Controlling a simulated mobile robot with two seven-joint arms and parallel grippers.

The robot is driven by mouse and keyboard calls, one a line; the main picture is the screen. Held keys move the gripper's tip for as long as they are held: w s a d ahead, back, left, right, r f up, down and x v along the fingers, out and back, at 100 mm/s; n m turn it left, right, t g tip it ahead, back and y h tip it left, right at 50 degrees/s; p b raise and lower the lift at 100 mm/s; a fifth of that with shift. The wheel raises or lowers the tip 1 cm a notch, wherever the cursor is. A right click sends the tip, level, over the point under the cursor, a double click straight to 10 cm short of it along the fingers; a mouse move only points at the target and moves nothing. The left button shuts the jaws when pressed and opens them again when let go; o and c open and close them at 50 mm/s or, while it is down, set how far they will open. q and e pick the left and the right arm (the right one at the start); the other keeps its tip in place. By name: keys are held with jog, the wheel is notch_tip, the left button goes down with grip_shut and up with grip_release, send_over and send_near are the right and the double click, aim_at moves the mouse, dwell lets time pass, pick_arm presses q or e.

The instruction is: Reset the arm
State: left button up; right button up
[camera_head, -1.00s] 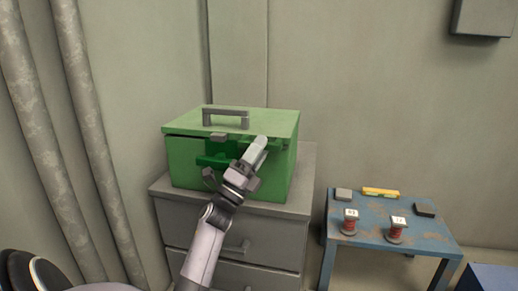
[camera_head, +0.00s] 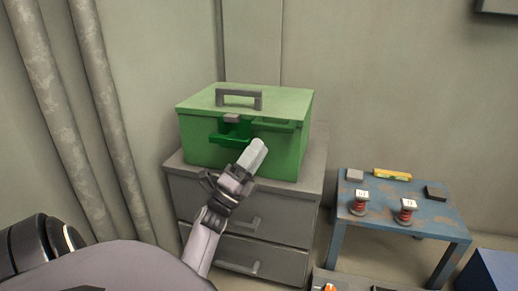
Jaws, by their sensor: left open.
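My left arm comes in from the lower left, and its gripper (camera_head: 232,172) is open, in front of the green box (camera_head: 217,157). The box stands on a grey drawer cabinet (camera_head: 198,196). Its lid is down, with a grey handle (camera_head: 238,93) on top. A small green ledge or tray (camera_head: 230,139) shows at the box's front, just above the gripper. A pale rounded piece (camera_head: 252,155) shows at the gripper's end; I cannot tell whether it is part of the gripper. My right gripper is not in view.
A worn blue table (camera_head: 380,216) stands at the right, with two red spools (camera_head: 360,206) (camera_head: 405,213), a yellow level (camera_head: 392,175), a grey block (camera_head: 354,175) and a black block (camera_head: 437,193). Curtains hang at the left. A blue object (camera_head: 498,272) is at the lower right.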

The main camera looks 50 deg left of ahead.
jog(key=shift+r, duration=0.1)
